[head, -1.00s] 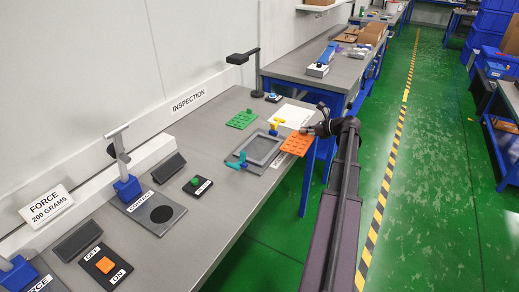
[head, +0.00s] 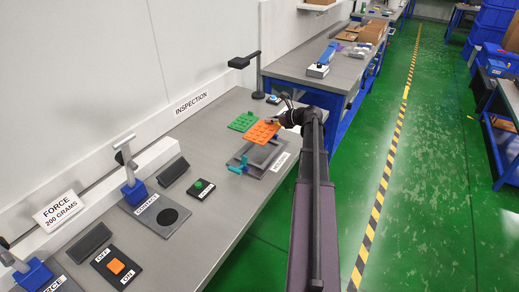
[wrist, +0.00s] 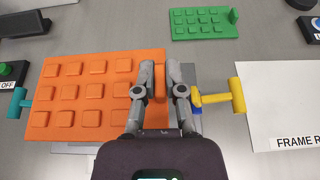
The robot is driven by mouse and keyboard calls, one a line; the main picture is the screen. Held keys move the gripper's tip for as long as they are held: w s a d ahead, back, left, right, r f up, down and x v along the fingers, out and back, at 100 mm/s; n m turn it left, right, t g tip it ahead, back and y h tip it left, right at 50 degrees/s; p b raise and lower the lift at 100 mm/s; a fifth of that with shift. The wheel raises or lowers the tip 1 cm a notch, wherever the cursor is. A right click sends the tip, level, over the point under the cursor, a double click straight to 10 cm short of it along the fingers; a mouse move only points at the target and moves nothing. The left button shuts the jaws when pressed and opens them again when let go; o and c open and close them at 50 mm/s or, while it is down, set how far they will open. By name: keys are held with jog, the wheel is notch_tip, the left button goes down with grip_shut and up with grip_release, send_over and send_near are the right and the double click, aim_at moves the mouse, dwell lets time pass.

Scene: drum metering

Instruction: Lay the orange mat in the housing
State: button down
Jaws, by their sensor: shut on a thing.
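The orange mat (head: 262,132), a flat pad with raised square buttons, is held by my gripper (head: 277,121) near its right edge. In the wrist view the mat (wrist: 85,95) lies left of and between the fingers of my gripper (wrist: 160,75), which are shut on it. The grey housing (head: 258,155) is on the bench beneath the mat, mostly hidden by it; whether the two touch cannot be told. A teal clamp (head: 240,166) stands at its left side, also in the wrist view (wrist: 15,102). A yellow clamp (wrist: 225,95) is at its right.
A green button mat (head: 242,121) lies behind the orange one. A white sheet (wrist: 285,105) lies to the right in the wrist view. A small black plate with a green button (head: 199,186) is nearer on the bench.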

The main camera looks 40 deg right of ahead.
jog(key=shift+w+a+r, duration=0.2)
jog(key=shift+w+a, duration=0.05)
jog(key=shift+a, duration=0.1)
jog(key=shift+f, duration=0.1)
jog(key=b, duration=0.6)
send_over(268, 144)
notch_tip(268, 144, down, 6)
jog(key=shift+w+d+f, duration=0.1)
dwell(0.3)
jog(key=shift+f+b, duration=1.9)
jog(key=shift+b, duration=0.1)
jog(key=shift+f, duration=0.1)
jog(key=c, duration=0.7)
grip_release()
